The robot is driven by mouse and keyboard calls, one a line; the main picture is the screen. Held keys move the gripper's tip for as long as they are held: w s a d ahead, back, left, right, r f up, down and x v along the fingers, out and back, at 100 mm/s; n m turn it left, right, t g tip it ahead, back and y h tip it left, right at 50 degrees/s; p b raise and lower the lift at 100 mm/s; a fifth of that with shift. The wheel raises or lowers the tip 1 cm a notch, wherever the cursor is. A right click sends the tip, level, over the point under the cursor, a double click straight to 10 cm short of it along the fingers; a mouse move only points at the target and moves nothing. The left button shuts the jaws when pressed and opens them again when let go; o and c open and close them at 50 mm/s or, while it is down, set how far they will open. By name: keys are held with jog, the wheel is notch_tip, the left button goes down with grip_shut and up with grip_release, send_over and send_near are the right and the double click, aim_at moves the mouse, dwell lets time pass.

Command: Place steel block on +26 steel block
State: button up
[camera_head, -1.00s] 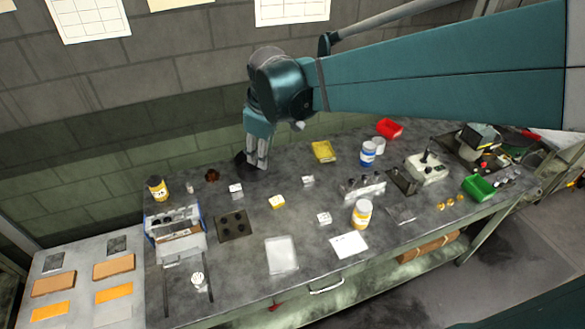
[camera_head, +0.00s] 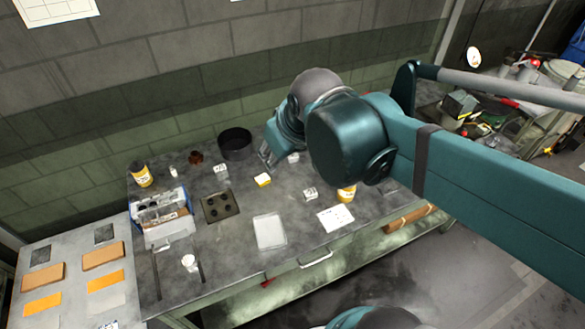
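Several small pale blocks with printed tops stand on the bench: one at the left (camera_head: 221,171), one at the front right (camera_head: 310,194), and one at the back right (camera_head: 293,157), partly hidden by my arm. Their print is too small to read, so I cannot tell which is the +26 steel block. A yellow-topped block (camera_head: 263,180) stands between them. My gripper (camera_head: 267,158) points down above the back of the bench, left of the back-right block and behind the yellow one. Its fingertips are small and I cannot tell whether they are apart or hold anything.
A dark round bowl (camera_head: 235,146) stands left of my gripper. A dark plate with round knobs (camera_head: 220,206), a clear tray (camera_head: 269,231) and a white sheet (camera_head: 336,219) lie in front. A blue-sided rack (camera_head: 160,212) is at left. My arm covers the bench's right side.

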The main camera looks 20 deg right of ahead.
jog(key=shift+s+d+f+m+t, duration=0.25)
jog(key=shift+s+m, duration=0.2)
jog(key=shift+s, duration=0.4)
jog(key=shift+s+d+f+m+t, duration=0.15)
jog(key=shift+s+f+m, duration=0.2)
jog(key=shift+s, duration=0.45)
jog(key=shift+s+d+f+m+t, duration=0.2)
jog(key=shift+s+m, duration=0.3)
jog(key=shift+s, duration=0.35)
jog(key=shift+o, duration=0.5)
